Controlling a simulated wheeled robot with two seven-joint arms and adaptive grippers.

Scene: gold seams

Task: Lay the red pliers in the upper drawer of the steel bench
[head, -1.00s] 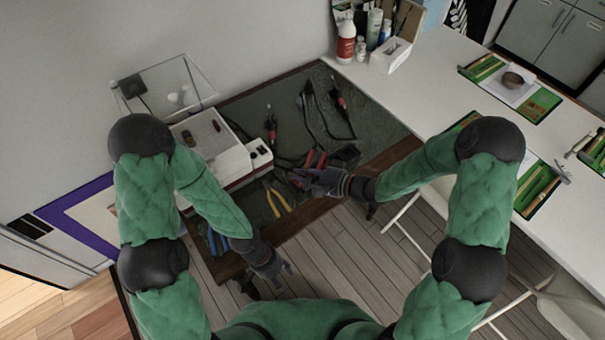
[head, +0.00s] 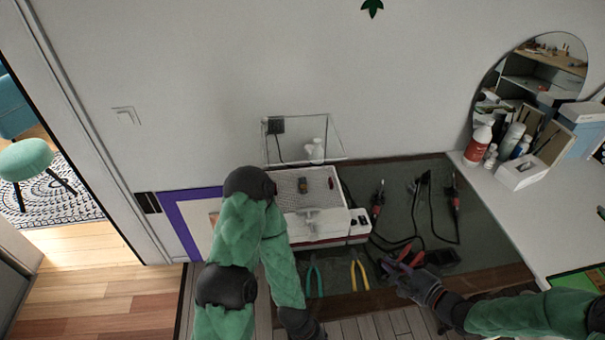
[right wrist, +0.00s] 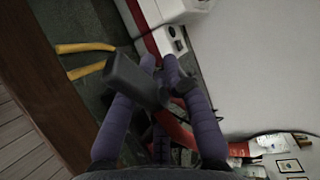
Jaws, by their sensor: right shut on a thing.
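The red pliers (head: 417,259) are at the right gripper (head: 398,273) in the head view, over the front part of the dark green worktop. The right gripper is shut on them. In the right wrist view, a red handle (right wrist: 178,130) shows between the purple fingers, and a dark block covers part of the grip. I cannot tell whether the pliers touch the worktop. My left arm reaches down to the bottom edge of the head view, and its gripper fingers are cut off. The steel bench and its upper drawer are not recognisable in either view.
Yellow-handled pliers (head: 359,273) and teal-handled pliers (head: 314,277) lie left of the right gripper. A white and red machine (head: 325,227) stands behind them. Soldering irons with black cables (head: 455,200) lie on the worktop. A white table (head: 535,215) with bottles is at right.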

